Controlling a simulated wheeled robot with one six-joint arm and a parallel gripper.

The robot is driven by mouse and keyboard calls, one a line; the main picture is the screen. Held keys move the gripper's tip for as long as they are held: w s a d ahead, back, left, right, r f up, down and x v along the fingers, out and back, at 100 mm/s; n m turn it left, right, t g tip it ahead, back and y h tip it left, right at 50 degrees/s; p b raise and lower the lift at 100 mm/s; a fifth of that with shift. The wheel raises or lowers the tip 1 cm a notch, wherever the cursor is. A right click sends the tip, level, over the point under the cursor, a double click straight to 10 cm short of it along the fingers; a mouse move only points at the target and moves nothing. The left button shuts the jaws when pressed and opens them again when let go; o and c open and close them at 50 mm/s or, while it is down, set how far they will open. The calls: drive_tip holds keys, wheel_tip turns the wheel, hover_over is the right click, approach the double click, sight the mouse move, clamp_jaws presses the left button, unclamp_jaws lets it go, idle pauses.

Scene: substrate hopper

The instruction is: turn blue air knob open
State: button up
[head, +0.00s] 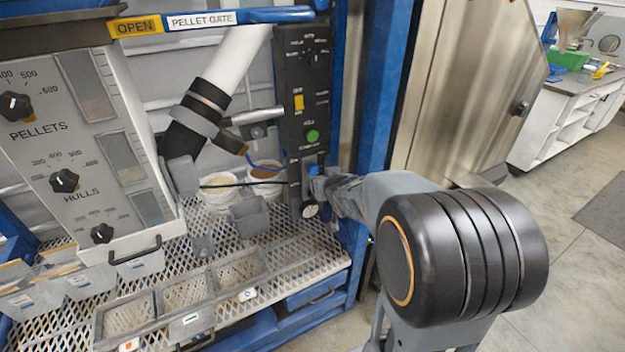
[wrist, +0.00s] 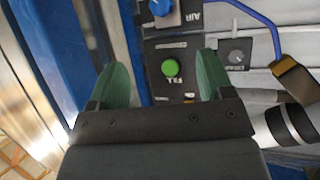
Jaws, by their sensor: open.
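The blue air knob (head: 312,170) is low on the black control panel (head: 303,75), below a green button (head: 312,136). My gripper (head: 322,186) is close to the panel at the knob's lower right, and its fingertips are hard to make out there. In the wrist view the blue knob (wrist: 161,8) is at the top edge, partly cut off, with an AIR label at its right. My gripper (wrist: 162,72) is open and empty in that view. The green button (wrist: 171,68) shows between its two green fingers, and the knob lies beyond their tips.
A small gauge (head: 310,210) sits at the panel's foot. A blue hose (wrist: 262,20) and a small dark dial (wrist: 236,57) are beside the panel. A blue post (head: 375,100) stands right of it. A perforated shelf with sample trays (head: 185,292) lies below.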

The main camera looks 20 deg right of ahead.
sight(315, 171)
drive_tip(key=w+d+f+t+y+b, duration=0.4)
drive_tip(key=w+d+f+t+b, duration=0.15)
drive_tip(key=f, duration=0.35)
drive_tip(key=shift+n, duration=0.4)
drive_tip(key=w, duration=0.4)
drive_tip(key=w+a, duration=0.1)
drive_tip(key=w, duration=0.4)
drive_tip(key=w+a, duration=0.1)
drive_tip(key=w, duration=0.4)
drive_tip(key=shift+a+r+p, duration=0.15)
drive_tip(key=shift+a+p, duration=0.05)
drive_tip(key=shift+p, duration=0.2)
drive_tip(key=c, duration=0.9)
drive_tip(key=shift+c, duration=0.2)
